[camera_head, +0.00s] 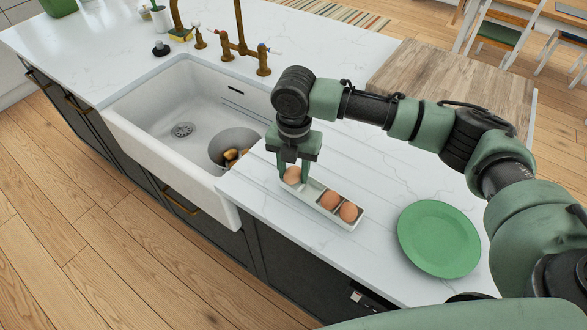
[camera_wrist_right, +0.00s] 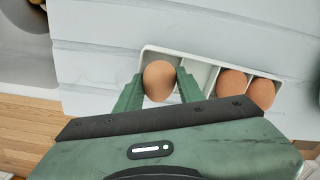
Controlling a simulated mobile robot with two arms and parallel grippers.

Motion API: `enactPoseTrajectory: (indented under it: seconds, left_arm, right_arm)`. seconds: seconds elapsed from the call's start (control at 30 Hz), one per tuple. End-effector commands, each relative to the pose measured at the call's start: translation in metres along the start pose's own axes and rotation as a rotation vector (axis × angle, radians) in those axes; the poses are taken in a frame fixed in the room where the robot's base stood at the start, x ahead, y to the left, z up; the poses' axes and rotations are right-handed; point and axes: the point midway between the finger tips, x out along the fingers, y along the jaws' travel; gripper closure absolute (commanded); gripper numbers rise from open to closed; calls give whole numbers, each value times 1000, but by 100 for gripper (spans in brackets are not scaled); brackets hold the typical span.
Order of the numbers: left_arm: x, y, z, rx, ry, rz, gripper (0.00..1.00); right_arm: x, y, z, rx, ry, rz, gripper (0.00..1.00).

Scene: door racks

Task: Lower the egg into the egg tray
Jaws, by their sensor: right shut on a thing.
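My right gripper (camera_head: 292,172) is shut on a brown egg (camera_head: 292,176), held between its two green fingers. In the right wrist view the held egg (camera_wrist_right: 159,80) is over the left end of the white egg tray (camera_wrist_right: 200,72). I cannot tell whether this egg touches the tray floor. The egg tray (camera_head: 314,208) lies on the white counter. Two other brown eggs sit in its right part, one (camera_head: 330,200) beside the other (camera_head: 348,212). The tray's middle compartment appears empty. My left gripper is not in view.
A green plate (camera_head: 439,238) lies on the counter to the right of the tray. A white sink (camera_head: 170,118) with a grey bowl (camera_head: 222,142) in it is to the left. The counter's front edge runs close below the tray. A wooden board (camera_head: 455,80) is behind my arm.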

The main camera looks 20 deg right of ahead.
Motion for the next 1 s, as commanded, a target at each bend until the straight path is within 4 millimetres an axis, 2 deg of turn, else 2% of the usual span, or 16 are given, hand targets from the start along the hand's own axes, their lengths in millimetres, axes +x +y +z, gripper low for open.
enactPoseTrajectory:
  seconds: [0.27, 0.3, 0.37, 0.77, 1.0]
  left_arm:
    - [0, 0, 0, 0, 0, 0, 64]
    - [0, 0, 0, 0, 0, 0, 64]
    - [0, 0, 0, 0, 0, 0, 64]
    - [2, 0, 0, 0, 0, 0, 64]
    - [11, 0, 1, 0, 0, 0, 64]
  right_arm:
    - [1, 0, 0, 0, 0, 0, 76]
    - [1, 0, 0, 0, 0, 0, 54]
    - [1, 0, 0, 0, 0, 0, 37]
    - [-4, 0, 0, 0, -1, 1, 37]
    - [-41, 1, 1, -1, -3, 4, 37]
